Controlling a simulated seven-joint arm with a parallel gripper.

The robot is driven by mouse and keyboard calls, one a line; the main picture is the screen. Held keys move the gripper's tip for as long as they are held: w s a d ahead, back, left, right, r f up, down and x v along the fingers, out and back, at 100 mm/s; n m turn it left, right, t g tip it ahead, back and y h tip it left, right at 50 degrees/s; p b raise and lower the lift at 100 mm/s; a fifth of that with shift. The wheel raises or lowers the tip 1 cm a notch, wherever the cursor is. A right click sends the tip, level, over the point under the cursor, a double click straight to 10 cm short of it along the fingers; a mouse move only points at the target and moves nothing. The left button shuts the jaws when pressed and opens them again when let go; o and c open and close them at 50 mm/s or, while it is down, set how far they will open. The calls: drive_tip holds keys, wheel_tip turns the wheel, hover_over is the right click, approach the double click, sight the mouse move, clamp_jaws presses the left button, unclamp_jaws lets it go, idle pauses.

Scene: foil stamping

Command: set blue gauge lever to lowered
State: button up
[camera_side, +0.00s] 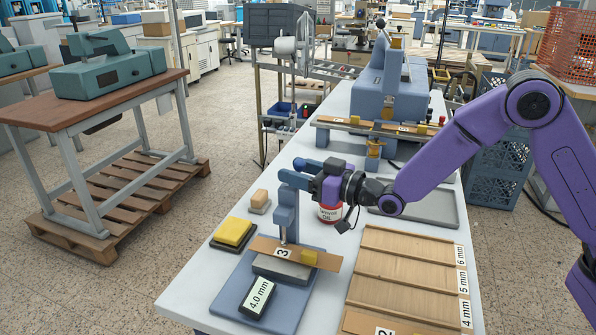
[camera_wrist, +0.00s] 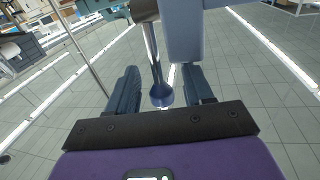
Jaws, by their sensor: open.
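The blue gauge (camera_side: 286,212) stands on a blue base on the white bench in the side view, with a readout (camera_side: 259,297) showing 4.0 mm. A wooden strip marked 3 (camera_side: 318,257) lies on its anvil, under the spindle. My gripper (camera_side: 308,171) is at the top of the gauge column. In the wrist view the lever's metal rod ends in a dark blue ball knob (camera_wrist: 161,95). My open gripper (camera_wrist: 162,88) has one finger on each side of the knob, with gaps visible. In the side view my gripper hides most of the lever.
A yellow pad (camera_side: 233,232) and a small wooden block (camera_side: 259,200) stand left of the gauge. A red-and-white oil can (camera_side: 329,213) is close behind it. A slotted wooden rack (camera_side: 405,270) with mm labels lies to the right. The blue stamping press (camera_side: 391,88) stands farther back.

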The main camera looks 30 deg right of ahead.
clamp_jaws()
drive_tip(key=shift+s+d+f+m+t+y, duration=0.25)
drive_tip(key=shift+s+d+t+y, duration=0.2)
drive_tip(key=shift+t, duration=0.45)
drive_tip(key=shift+s+d+f+m+t+y, duration=0.25)
drive_tip(key=shift+t+y, duration=0.3)
drive_tip(key=shift+t, duration=0.35)
unclamp_jaws()
drive_tip(key=shift+d, duration=0.1)
drive_tip(key=shift+s, duration=0.15)
